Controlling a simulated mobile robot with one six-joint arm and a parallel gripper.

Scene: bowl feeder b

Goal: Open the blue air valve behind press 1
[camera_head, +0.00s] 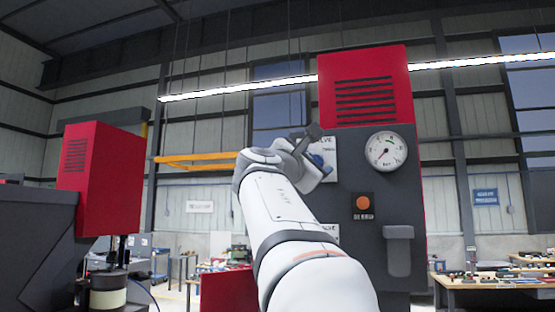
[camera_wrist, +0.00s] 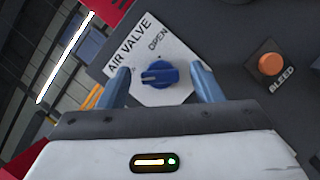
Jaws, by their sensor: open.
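The blue air valve knob (camera_wrist: 158,76) sits on a white label plate (camera_wrist: 176,50) printed AIR VALVE and OPEN, on the dark panel of a red and grey press. In the wrist view the knob's grip bar points left, away from the word OPEN at the upper right. My gripper (camera_wrist: 160,86) is open, with one finger on each side of the knob. In the head view my arm reaches up to the panel, and my gripper (camera_head: 314,144) partly hides the plate (camera_head: 330,150) and knob.
An orange button (camera_wrist: 271,64) labelled BLEED is right of the valve. The head view shows a round gauge (camera_head: 386,150) and a grey box (camera_head: 397,250) on the panel. Another red machine (camera_head: 98,180) stands left. Workbenches (camera_head: 495,282) stand at the back right.

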